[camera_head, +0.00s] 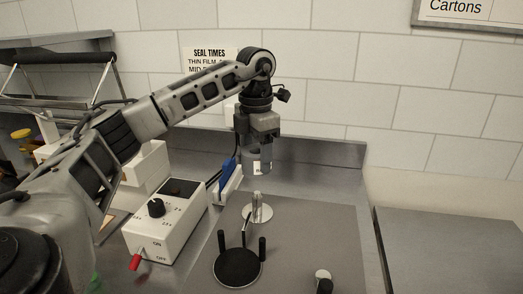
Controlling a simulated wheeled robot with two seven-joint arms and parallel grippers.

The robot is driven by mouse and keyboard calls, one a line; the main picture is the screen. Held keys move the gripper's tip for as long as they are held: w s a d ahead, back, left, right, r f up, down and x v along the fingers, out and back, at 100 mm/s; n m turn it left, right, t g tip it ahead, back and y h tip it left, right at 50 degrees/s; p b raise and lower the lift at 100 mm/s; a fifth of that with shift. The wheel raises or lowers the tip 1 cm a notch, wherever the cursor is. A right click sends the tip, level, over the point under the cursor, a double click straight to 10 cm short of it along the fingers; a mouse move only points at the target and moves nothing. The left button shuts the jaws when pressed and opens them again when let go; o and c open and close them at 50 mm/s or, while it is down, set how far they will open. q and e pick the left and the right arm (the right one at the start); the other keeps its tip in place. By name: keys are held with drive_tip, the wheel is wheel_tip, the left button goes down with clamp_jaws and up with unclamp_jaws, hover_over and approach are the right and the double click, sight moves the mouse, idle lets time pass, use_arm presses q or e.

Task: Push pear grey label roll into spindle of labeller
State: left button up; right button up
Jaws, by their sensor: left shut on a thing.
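My left gripper (259,146) reaches in from the left and points down, shut on a grey roll (263,162) with a small white patch on its side. I take this for the pear grey label roll; its print is too small to read. A short silver post (257,201) on a round metal base stands on the grey surface below the roll and looks like the spindle. A gap shows between roll and post. The gripper fingers partly hide the roll's upper part. My right gripper is not in view.
A white control box (166,222) with a black knob and red lever stands left of the post. A black disc (238,268) with upright pegs lies in front. A small black-and-white object (323,281) sits front right. A blue-and-white item (229,178) stands behind the post.

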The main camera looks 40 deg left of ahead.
use_arm(q)
drive_tip(key=shift+f, duration=0.75)
wheel_tip(320, 180, down, 3)
drive_tip(key=shift+r+b, duration=0.1)
drive_tip(key=shift+b, duration=0.8)
drive_tip(key=shift+f+b, duration=0.3)
drive_tip(key=shift+f, duration=0.35)
drive_tip(key=shift+w+f, duration=0.1)
drive_tip(key=shift+f, duration=0.2)
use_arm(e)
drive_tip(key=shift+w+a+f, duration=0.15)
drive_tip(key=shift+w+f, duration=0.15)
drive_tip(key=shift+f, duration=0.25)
